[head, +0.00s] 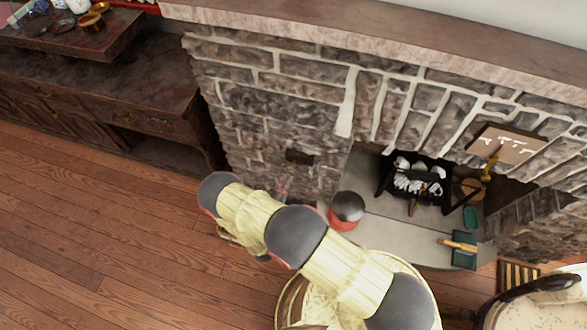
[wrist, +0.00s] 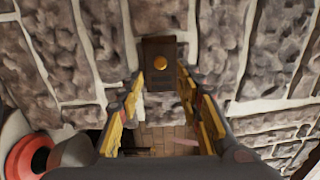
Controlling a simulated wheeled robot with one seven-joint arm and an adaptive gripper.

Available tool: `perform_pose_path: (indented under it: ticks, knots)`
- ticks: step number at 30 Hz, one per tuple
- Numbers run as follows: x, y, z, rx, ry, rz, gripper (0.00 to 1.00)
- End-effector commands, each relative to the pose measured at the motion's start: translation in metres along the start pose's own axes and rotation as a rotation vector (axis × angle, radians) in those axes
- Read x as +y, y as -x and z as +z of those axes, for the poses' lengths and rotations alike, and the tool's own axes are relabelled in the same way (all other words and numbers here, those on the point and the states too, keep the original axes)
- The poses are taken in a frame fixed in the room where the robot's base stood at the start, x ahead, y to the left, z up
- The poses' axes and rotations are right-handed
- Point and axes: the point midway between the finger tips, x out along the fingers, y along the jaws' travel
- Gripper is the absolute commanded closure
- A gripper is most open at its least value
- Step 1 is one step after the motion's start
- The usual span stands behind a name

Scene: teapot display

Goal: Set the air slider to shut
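In the wrist view a small dark plate with a round brass knob (wrist: 160,62) is set on the stone wall; I take it for the air slider. In the head view a small dark fitting (head: 300,158) on the stone front, left of the fireplace opening, looks like the same thing. My gripper (wrist: 160,80) is open and empty, its two yellow fingers spread on either side below the knob. The knob shows between and beyond the fingertips, apparently not touched. I cannot tell the slider's setting. My arm hides part of the floor and hearth in the head view.
The fireplace opening holds a black grate (head: 415,184) with pale lumps. A dark, red-based pot (head: 346,211) stands on the hearth near my arm. A dark wooden cabinet (head: 90,85) stands left. A plaque (head: 506,144) is at right. The wooden floor at left is clear.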

Motion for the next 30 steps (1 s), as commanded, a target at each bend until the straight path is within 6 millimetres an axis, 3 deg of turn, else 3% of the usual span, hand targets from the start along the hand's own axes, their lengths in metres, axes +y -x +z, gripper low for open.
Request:
perform_pose_path:
  ticks: [5,18,30]
  knots:
    - [0.001,-0.012,-0.001,0.006,0.018,0.000,0.64]
    - [0.001,-0.070,-0.002,0.006,0.015,0.001,0.64]
    - [0.000,-0.078,-0.001,0.004,0.016,0.001,0.64]
